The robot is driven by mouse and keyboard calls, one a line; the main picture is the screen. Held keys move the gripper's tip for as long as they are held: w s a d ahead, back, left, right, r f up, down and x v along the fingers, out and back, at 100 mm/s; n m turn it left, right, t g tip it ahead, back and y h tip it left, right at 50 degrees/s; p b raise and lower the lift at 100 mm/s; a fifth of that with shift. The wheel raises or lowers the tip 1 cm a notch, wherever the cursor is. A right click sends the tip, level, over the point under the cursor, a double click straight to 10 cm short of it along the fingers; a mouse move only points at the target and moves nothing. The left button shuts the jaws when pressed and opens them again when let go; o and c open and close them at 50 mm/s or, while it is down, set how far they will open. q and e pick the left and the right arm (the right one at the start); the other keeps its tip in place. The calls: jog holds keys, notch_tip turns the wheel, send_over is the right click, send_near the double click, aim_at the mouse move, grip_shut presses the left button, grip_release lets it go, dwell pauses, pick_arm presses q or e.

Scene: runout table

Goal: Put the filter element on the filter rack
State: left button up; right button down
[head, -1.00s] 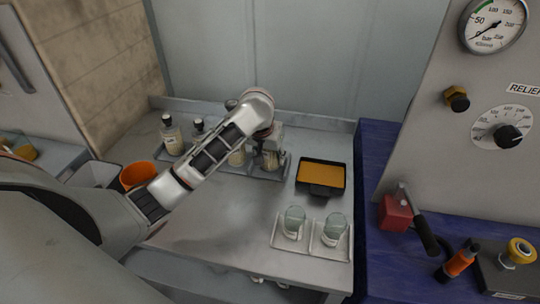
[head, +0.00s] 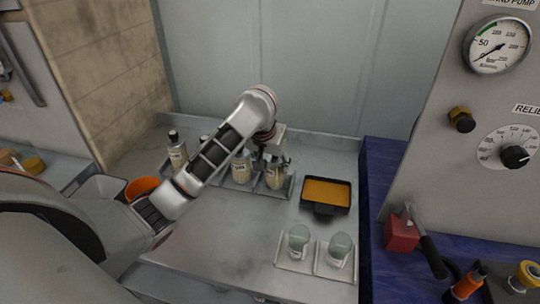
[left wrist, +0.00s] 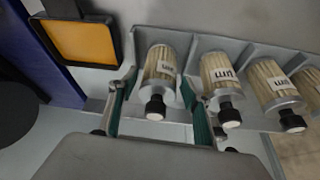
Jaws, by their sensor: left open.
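Several filter elements, beige pleated cylinders with white labels and black knobs, stand in a row in a grey divided rack (left wrist: 238,50). The rack also shows in the head view (head: 223,182). My left gripper (left wrist: 158,84) is open, its green-padded fingers on either side of the end filter element (left wrist: 161,66), with no clear grip on it. In the head view that end element (head: 276,176) is at the rack's right end, just under my left gripper (head: 270,155), which partly hides it. My right gripper is not in view.
A black tray with an orange pad (head: 327,192) lies right of the rack. Two glass cups (head: 339,247) stand on pale holders nearer the front. An orange bowl (head: 141,187) is at left. A blue bench and gauge panel (head: 470,120) bound the right. The table's middle is clear.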

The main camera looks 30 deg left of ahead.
pick_arm(q)
jog(key=v, duration=0.4)
jog(key=shift+r, duration=0.25)
jog(key=shift+s+r, duration=0.2)
jog(key=shift+r, duration=0.1)
